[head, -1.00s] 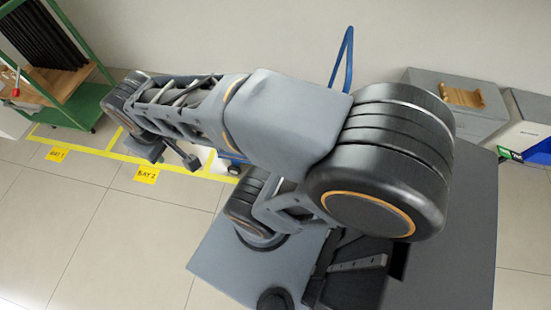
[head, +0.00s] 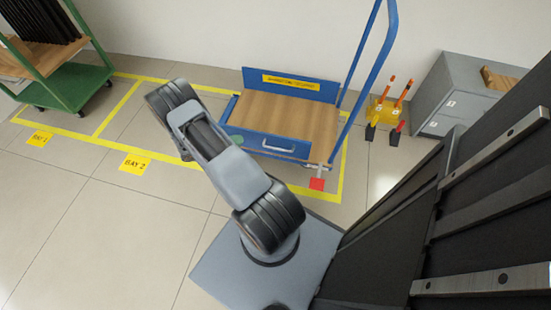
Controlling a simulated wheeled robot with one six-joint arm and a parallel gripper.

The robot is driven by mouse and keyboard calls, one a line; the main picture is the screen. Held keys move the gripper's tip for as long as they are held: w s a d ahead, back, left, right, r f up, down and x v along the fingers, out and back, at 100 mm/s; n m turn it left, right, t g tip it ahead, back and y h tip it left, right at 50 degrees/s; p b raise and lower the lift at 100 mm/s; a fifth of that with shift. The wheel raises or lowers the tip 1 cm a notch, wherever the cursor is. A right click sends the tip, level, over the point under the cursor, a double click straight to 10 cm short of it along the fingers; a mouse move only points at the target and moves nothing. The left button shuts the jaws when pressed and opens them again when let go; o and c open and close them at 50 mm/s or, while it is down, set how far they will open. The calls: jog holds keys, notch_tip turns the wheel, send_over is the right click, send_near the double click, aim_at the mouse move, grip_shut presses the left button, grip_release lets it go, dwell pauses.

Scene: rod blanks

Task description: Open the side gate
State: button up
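A blue cart with a wooden deck (head: 292,112) stands in the marked bay, right of centre in the head view. A low blue side panel with a pale handle (head: 278,147) runs along its near side; I take this as the side gate. A grey fitting (head: 318,167) with a red tag (head: 317,184) is at its right end. Whether the gate is latched is too small to tell. My gripper is not visible; only arm links show, left of the cart.
A green rack (head: 68,85) with dark rods stands at the far left. A grey cabinet (head: 455,90) and a yellow holder with orange-handled tools (head: 388,110) are at the right. A blue push frame (head: 376,65) rises at the cart's right. Floor by the BAY 2 label (head: 135,162) is clear.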

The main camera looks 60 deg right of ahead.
aim_at(276, 149)
jog(key=s+d+f+n+h+b, duration=0.25)
jog(key=f+n, duration=0.35)
jog(key=f, duration=0.7)
jog(key=shift+t, duration=0.3)
jog(key=shift+s+a+b+x, duration=0.15)
jog(key=shift+b+x, duration=0.5)
jog(key=shift+x, duration=1.65)
jog(key=shift+s+b+x, duration=0.1)
jog(key=shift+b+x, duration=0.55)
jog(key=shift+x, duration=1.65)
jog(key=shift+s+a+b+x, duration=0.15)
jog(key=shift+b+x, duration=0.5)
jog(key=shift+x, duration=1.65)
jog(key=shift+f, duration=0.15)
jog(key=shift+c, duration=0.3)
grip_shut()
